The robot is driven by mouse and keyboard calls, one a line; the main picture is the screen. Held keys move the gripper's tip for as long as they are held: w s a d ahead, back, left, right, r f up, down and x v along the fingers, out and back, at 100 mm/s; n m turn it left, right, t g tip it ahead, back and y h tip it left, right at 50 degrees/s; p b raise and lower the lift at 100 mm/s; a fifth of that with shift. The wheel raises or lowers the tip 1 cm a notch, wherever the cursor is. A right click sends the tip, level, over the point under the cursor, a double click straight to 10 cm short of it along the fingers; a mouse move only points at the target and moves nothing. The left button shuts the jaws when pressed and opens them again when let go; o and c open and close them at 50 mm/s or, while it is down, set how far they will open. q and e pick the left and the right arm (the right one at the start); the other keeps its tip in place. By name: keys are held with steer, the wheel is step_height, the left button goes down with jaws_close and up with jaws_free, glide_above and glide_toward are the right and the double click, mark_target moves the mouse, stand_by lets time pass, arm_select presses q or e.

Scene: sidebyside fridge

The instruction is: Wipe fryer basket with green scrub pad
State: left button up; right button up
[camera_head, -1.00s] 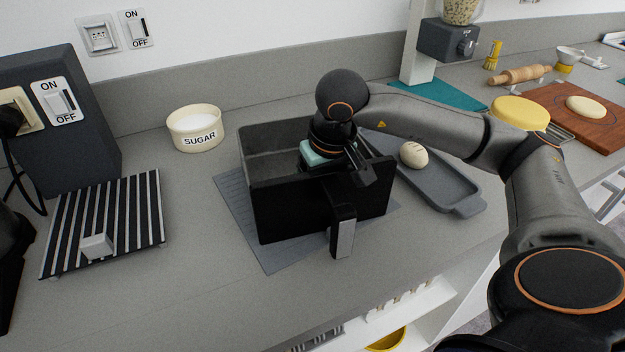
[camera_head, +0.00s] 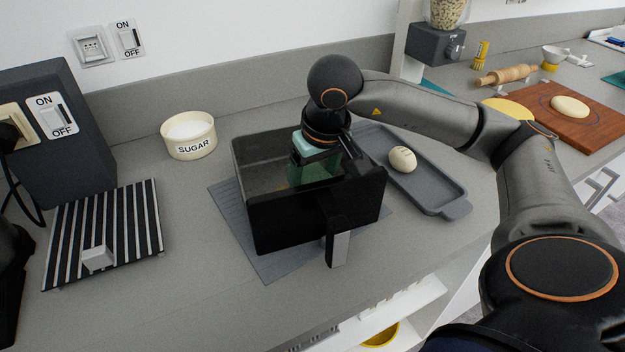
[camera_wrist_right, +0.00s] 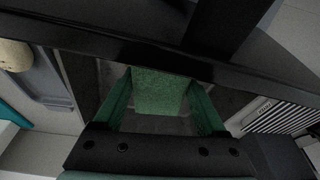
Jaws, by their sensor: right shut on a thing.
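The fryer basket (camera_head: 300,214) is a black open box with a front handle (camera_head: 338,248), upright on a grey ribbed mat (camera_head: 232,212) on the counter. My right gripper (camera_wrist_right: 158,98) reaches down inside the basket from above. It is shut on the green scrub pad (camera_wrist_right: 157,90), which sits between the two green fingers in the wrist view. In the head view the gripper (camera_head: 312,176) is partly hidden behind the basket's front wall, and the pad's contact with the basket floor cannot be told.
A sugar bowl (camera_head: 188,136) stands behind left of the basket, and a striped rack (camera_head: 112,232) lies left. A grey tray (camera_head: 432,190) with a pale round item (camera_head: 402,159) lies close to the right. A cutting board (camera_head: 585,123) is farther right. The counter's front is clear.

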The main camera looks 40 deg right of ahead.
mark_target(310, 171)
arm_select(q)
steer(key=shift+r, duration=0.55)
arm_select(e)
steer(key=shift+r, duration=0.75)
arm_select(q)
steer(key=shift+r+p, duration=0.1)
steer(key=shift+p, duration=0.25)
arm_select(e)
steer(key=shift+r, duration=0.1)
steer(key=shift+r+p, duration=0.95)
steer(key=shift+r, duration=0.45)
arm_select(q)
steer(key=shift+r, duration=0.95)
arm_select(e)
steer(key=shift+r, duration=0.1)
